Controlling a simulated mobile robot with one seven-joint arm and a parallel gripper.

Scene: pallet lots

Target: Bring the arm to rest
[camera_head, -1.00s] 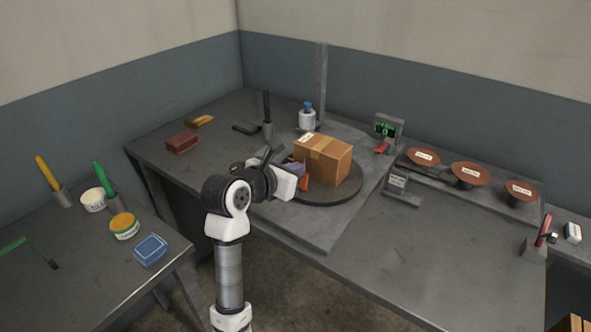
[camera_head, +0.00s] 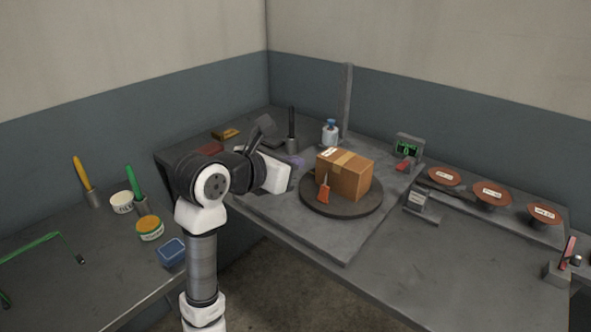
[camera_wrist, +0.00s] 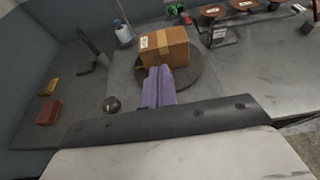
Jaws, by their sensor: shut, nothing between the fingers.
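My arm (camera_head: 200,240) stands bent in front of the benches. My gripper shows in the wrist view as purple fingers (camera_wrist: 158,86) held together with nothing between them. In the head view the purple fingers (camera_head: 294,160) show only partly behind my wrist. They are to the left of a taped cardboard box (camera_head: 343,174) and look apart from it in the head view. The box stands on a round dark turntable (camera_head: 325,206). An orange-handled tool (camera_head: 324,188) is at the box's near left side.
Several brown discs (camera_head: 492,192) line the right. The left bench holds a blue box (camera_head: 172,251) and tubs. The front right bench top is clear.

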